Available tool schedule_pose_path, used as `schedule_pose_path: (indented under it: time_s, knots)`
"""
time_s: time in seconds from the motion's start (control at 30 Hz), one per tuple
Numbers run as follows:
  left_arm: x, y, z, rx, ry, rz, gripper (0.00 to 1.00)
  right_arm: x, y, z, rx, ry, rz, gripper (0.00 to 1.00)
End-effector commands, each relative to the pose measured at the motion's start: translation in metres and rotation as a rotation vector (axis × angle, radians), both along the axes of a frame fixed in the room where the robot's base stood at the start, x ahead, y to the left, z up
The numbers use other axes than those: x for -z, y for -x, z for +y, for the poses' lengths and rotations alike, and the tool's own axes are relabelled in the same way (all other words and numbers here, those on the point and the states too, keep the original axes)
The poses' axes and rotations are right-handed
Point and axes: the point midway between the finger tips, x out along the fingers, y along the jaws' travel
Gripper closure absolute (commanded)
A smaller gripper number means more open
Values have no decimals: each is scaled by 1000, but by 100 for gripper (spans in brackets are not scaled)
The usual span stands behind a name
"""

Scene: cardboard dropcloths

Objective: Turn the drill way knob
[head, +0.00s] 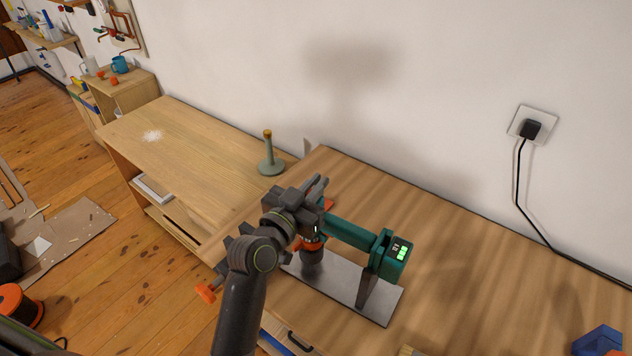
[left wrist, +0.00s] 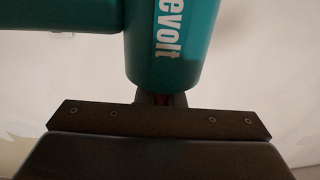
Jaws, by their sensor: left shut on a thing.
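The teal drill (head: 352,235) stands on a grey metal plate (head: 335,284) on the workbench, with a green-lit battery end at the right and an orange collar (head: 305,244) above a dark chuck. My left gripper (head: 321,194) is at the drill's left end and is shut on a part of it. In the left wrist view, the teal drill body (left wrist: 172,45) with white lettering fills the top. A gripper finger crosses below it. A small dark and reddish piece (left wrist: 163,99) shows between them, perhaps the way knob; the rest is hidden. My right gripper is not in view.
The wooden workbench (head: 440,235) is clear right of the drill. A blue object (head: 597,340) lies at the bottom right corner. A grey-green stand (head: 270,158) is on the lower cabinet (head: 205,140) behind left. A cable hangs from the wall socket (head: 531,127).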

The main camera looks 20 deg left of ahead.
Motion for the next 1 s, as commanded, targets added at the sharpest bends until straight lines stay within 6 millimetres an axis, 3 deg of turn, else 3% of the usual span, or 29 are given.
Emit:
schedule_pose_path:
  time_s: [0.43, 0.47, 0.6, 1.0]
  knots:
    - [8, 1, 0, -7, -4, 20, 100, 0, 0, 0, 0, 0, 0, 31]
    - [8, 1, 0, -7, -4, 19, 89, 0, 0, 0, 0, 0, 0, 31]
    - [8, 1, 0, -7, -4, 19, 71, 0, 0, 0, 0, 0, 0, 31]
    - [9, 4, 1, -9, -4, 18, 70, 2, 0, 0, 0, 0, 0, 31]
